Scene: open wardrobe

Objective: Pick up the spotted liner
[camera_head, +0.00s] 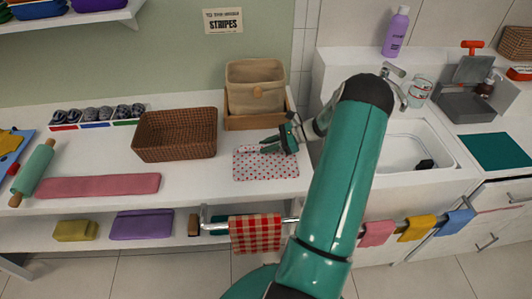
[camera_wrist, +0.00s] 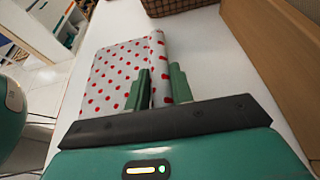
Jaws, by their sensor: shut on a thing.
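The spotted liner (camera_head: 262,164) is a white cloth with red dots, lying on the white counter in the head view. In the wrist view the liner (camera_wrist: 112,75) spreads out flat ahead of and left of my fingers. My gripper (camera_head: 284,143) is over its right part. In the wrist view, the green fingers of my gripper (camera_wrist: 160,88) are closed on the liner, with a raised fold of it between them. The rest of the liner appears to stay on the counter.
A brown wicker basket (camera_head: 175,135) stands left behind the liner, and a beige fabric bin (camera_head: 255,87) in a wooden tray stands behind it. A sink (camera_head: 405,146) is at the right. A pink folded cloth (camera_head: 98,186) lies left on the counter.

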